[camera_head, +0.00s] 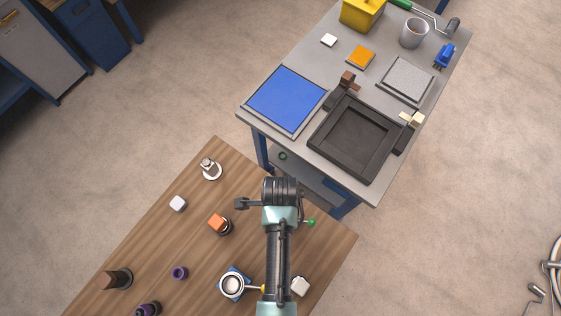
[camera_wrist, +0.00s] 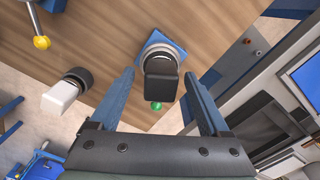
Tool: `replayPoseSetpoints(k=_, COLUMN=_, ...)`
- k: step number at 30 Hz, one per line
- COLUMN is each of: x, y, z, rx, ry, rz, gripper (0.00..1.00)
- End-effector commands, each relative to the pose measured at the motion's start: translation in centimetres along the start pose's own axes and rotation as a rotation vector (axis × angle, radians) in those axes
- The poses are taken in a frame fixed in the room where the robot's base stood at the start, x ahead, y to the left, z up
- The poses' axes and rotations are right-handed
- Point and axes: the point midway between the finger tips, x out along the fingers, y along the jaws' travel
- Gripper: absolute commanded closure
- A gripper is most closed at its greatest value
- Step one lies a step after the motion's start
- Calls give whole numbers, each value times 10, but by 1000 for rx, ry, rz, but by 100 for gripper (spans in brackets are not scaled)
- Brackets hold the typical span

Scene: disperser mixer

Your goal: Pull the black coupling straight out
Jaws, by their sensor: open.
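The black coupling (camera_wrist: 162,88) shows in the wrist view as a dark rounded block with a squarish end. It sits at a pale ring (camera_wrist: 157,50) on a blue base plate (camera_wrist: 174,46). A green ball (camera_wrist: 156,106) shows just below it, and in the head view (camera_head: 311,222) to the right of my arm. My gripper (camera_wrist: 158,74) is open, one blue finger on each side of the coupling. I see a gap on both sides and no contact. In the head view my arm hides the coupling and the fingers.
A white-topped black part (camera_wrist: 66,92) stands close beside my left-hand finger. A second ring fitting (camera_head: 232,285) has a yellow ball (camera_head: 262,289). Several small parts share the wooden table (camera_head: 180,245). A grey bench (camera_head: 300,60) with a black tray (camera_head: 318,148) stands beyond.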

Motion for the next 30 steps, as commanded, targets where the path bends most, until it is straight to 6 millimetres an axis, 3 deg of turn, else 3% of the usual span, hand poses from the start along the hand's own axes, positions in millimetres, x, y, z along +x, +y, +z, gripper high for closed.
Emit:
replayPoseSetpoints(k=5, x=0, y=0, z=0, rx=0, ry=0, rz=-1, gripper=22)
replayPoseSetpoints(k=18, x=-1, y=0, z=0, rx=0, ry=0, rz=-1, gripper=100)
replayPoseSetpoints(k=22, x=-1, y=0, z=0, rx=0, ry=0, rz=-1, gripper=100)
replayPoseSetpoints(k=23, x=-1, y=0, z=0, rx=0, ry=0, rz=-1, gripper=59)
replayPoseSetpoints(k=30, x=-1, y=-1, z=0, rx=0, ry=0, rz=-1, gripper=100)
